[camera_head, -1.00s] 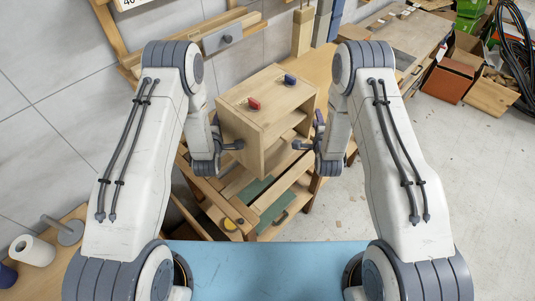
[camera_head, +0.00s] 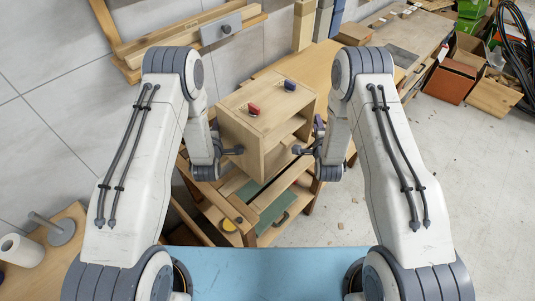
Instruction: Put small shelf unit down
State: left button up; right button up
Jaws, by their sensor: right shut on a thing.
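The small shelf unit (camera_head: 240,129) is a light wooden box with an open front and inner shelves. It is between my two arms at the centre of the head view, above a wooden workbench (camera_head: 205,190). A red item (camera_head: 254,110) and a blue item (camera_head: 290,86) lie on its top. My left gripper (camera_head: 236,150) is at its left side; its finger gap is hidden. My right gripper (camera_head: 300,150) is shut on the unit's right side edge. I cannot tell whether the unit's underside touches the bench.
A green panel (camera_head: 272,212) and a yellow round thing (camera_head: 229,225) show low on the bench. A wooden wall rack (camera_head: 185,38) is behind.

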pick_arm(q)
jog(key=shift+d+f, duration=0.1)
jog(key=shift+f, duration=0.3)
jog(key=o, duration=0.4)
jog(key=shift+a, duration=0.3)
jog(key=shift+c, duration=0.2)
jog(key=shift+o, duration=0.2)
jog(key=shift+a, duration=0.35)
pick_arm(e)
jog(key=shift+d+f, duration=0.35)
jog(key=shift+d, duration=0.15)
jog(key=o, duration=0.6)
jog(key=shift+s, duration=0.1)
pick_arm(q)
jog(key=shift+s, duration=0.15)
jog(key=v, duration=1.2)
pick_arm(e)
jog(key=v, duration=1.2)
